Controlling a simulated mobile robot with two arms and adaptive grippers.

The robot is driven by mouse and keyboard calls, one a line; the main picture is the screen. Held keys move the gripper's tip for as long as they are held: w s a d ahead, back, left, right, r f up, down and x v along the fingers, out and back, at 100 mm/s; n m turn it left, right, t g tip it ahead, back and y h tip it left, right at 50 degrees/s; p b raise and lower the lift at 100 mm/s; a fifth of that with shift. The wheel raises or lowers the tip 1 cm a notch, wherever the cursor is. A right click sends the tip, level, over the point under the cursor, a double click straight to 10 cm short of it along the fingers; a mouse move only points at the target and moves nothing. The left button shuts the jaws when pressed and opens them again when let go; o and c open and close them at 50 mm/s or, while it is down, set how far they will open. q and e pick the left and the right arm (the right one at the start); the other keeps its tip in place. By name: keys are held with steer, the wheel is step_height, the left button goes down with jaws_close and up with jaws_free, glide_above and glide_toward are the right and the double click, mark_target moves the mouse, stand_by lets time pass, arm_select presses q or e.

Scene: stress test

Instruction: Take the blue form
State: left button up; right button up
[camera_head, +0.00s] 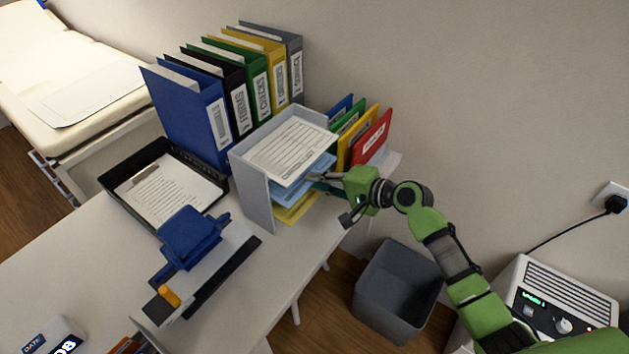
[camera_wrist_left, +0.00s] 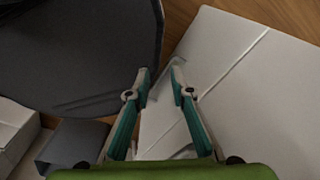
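A white sorter (camera_head: 257,195) with stacked shelves stands at the table's right end. Light blue paper (camera_head: 289,192), the blue form, lies on a shelf below the white form (camera_head: 290,150) and above yellow paper (camera_head: 298,208). My right gripper (camera_head: 328,198) is at the sorter's open right side, with its fingers spread apart. The upper finger reaches to the edge of the blue paper; I cannot tell whether it touches. No paper shows clamped between the fingers. My left gripper (camera_wrist_left: 159,80) shows only in the left wrist view, open and empty.
Coloured folders (camera_head: 371,137) stand behind the sorter, and several binders (camera_head: 195,110) stand at the back. A black tray (camera_head: 125,181) with a written sheet and a blue hole punch (camera_head: 190,237) are to the left. A grey bin (camera_head: 398,290) stands on the floor below my right arm.

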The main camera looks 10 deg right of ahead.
jaws_close()
steer(key=s+d+r+p, duration=0.2)
steer(key=s+d, duration=0.9)
steer(key=shift+s+d+r+p, duration=0.15)
steer(key=shift+s+r+p, duration=0.05)
steer(key=shift+p, duration=0.2)
stand_by(0.9)
